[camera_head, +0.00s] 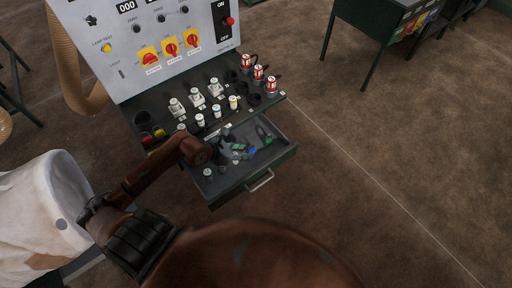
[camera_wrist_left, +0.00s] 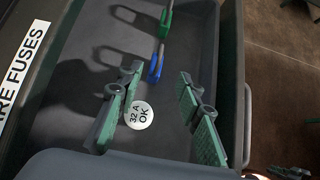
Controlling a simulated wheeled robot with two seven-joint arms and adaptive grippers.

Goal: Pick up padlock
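A blue padlock (camera_wrist_left: 156,65) and a green padlock (camera_wrist_left: 166,24) are inside the open drawer (camera_head: 283,160). In the head view the blue padlock (camera_head: 252,152) and the green padlock (camera_head: 268,141) lie just right of my left gripper (camera_head: 236,151). My left gripper (camera_wrist_left: 158,112) is over the drawer, its green-padded fingers spread apart with nothing held. In the left wrist view the blue padlock is beyond the fingers, near the top of the gap.
A white round fuse marked 32 A OK (camera_wrist_left: 140,115) shows between the fingers, on the drawer floor. The control panel (camera_head: 160,45) and a shelf with several fuses and holders (camera_head: 215,108) stand behind the drawer. A white bulk bag (camera_head: 35,215) is at left.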

